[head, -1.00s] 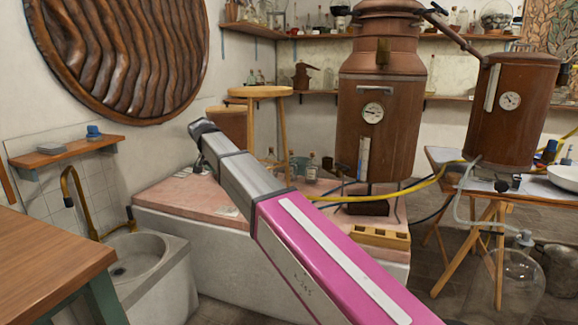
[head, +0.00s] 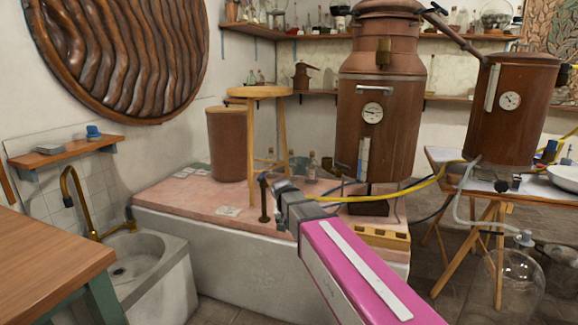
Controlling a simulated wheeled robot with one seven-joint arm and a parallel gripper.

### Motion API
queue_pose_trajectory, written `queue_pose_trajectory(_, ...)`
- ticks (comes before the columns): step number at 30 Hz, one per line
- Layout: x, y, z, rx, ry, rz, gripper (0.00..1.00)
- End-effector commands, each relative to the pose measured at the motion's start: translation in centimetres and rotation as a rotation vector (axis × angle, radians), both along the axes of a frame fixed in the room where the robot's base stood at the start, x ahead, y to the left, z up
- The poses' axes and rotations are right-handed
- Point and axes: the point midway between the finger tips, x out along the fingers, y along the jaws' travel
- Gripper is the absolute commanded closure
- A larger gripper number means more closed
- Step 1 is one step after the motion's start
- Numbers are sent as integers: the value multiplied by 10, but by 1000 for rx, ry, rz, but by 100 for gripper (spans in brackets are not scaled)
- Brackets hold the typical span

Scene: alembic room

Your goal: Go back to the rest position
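My arm reaches in from the bottom right of the head view, with a pink link and a grey and black section at its far end. The far end is over the front part of the pink-topped platform (head: 185,198). I cannot make out any gripper fingers, so my gripper's opening does not show. No object is seen held.
A large copper still (head: 378,110) stands behind my arm, and a smaller copper vessel (head: 513,108) stands on a trestle table at right. A wooden stool (head: 258,92) stands behind. A stone sink (head: 135,262) and wooden table (head: 45,265) are at left.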

Motion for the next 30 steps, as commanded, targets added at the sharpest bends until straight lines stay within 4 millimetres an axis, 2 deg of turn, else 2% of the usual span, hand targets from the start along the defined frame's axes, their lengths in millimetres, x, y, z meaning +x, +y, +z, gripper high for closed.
queue_pose_trajectory(1, -19, -27, -19, 12, 21, 0, 55)
queue_pose_trajectory(3, -37, -55, -41, 31, 43, 8, 55)
queue_pose_trajectory(9, -94, -125, -94, 93, 97, 25, 55)
queue_pose_trajectory(12, -122, -152, -113, 123, 115, 29, 55)
queue_pose_trajectory(18, -156, -179, -135, 163, 130, 36, 55)
queue_pose_trajectory(30, -161, -185, -139, 171, 131, 38, 55)
